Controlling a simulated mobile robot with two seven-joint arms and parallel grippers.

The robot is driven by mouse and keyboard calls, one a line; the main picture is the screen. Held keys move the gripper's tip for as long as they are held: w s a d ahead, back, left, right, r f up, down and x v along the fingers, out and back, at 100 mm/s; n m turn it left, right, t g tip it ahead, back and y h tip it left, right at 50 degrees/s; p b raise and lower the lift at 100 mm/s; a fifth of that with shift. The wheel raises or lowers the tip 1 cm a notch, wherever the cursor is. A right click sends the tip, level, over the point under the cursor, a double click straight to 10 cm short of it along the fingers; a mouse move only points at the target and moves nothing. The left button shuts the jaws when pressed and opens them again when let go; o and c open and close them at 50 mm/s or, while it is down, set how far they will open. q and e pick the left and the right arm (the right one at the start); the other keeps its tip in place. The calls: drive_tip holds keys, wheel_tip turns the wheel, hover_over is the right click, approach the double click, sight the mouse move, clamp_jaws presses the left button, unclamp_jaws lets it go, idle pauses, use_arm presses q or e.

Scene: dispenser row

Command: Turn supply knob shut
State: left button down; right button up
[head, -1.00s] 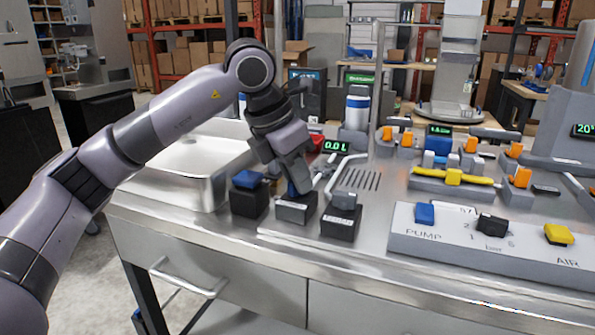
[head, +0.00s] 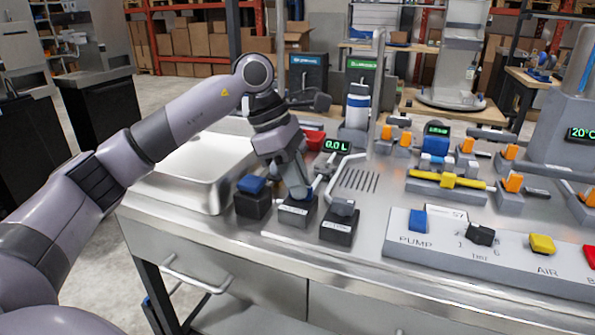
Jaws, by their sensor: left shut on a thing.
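Three small black blocks with knobs stand near the front edge of the steel counter; their labels are too small to read. My left gripper (head: 299,194) points down at the middle block (head: 291,213) and is shut on its knob, which the fingers mostly hide. I cannot read whether this is the supply knob or which way it is turned. The left block has a blue knob (head: 251,184). The right block has a grey knob (head: 343,207). A green readout (head: 337,145) behind them shows 0.0 L. My right gripper is not in view.
A steel basin (head: 186,172) lies left of the blocks, and a slotted drain (head: 361,180) lies behind the right block. A bent metal pipe (head: 343,166) stands close to my gripper. A panel marked PUMP and AIR (head: 480,262) is at the right.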

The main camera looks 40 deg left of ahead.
use_arm(q)
drive_tip(key=shift+m+p, duration=0.3)
drive_tip(key=shift+m, duration=0.3)
drive_tip(key=shift+g, duration=0.3)
drive_tip(key=c, duration=1.1)
unclamp_jaws()
drive_tip(key=v, duration=0.7)
drive_tip(key=shift+p, duration=0.3)
drive_tip(key=shift+a, duration=0.1)
